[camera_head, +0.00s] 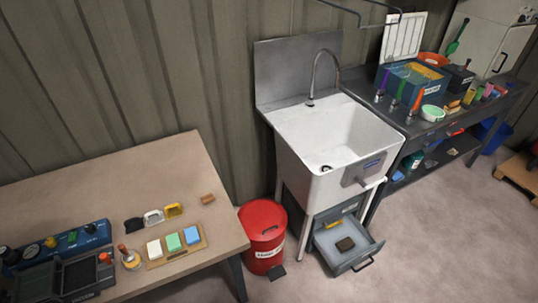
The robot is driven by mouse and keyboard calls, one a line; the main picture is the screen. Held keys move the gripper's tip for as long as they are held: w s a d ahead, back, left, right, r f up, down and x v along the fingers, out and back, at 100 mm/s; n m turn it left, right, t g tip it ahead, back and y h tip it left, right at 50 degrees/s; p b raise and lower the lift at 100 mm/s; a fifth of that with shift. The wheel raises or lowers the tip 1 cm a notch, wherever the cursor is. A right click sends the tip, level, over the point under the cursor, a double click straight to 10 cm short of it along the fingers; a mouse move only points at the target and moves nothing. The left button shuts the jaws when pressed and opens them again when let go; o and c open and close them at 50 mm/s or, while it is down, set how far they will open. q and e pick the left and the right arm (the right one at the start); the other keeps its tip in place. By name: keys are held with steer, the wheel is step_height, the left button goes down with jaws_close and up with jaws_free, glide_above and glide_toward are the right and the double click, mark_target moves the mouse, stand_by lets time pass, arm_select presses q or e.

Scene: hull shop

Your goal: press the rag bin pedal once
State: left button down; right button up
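A red rag bin (262,236) with a white label stands on the floor between the wooden table and the sink. The dark pedal (277,272) sticks out low at the bin's front, close to the floor. Nothing touches the pedal. Neither of my grippers shows in the head view.
A wooden table (105,185) with tools and colored blocks is left of the bin. The white sink (325,137) stands right, with an open grey drawer (345,250) below it, near the pedal. Floor in front (420,235) is clear. A dark workbench (433,125) is farther right.

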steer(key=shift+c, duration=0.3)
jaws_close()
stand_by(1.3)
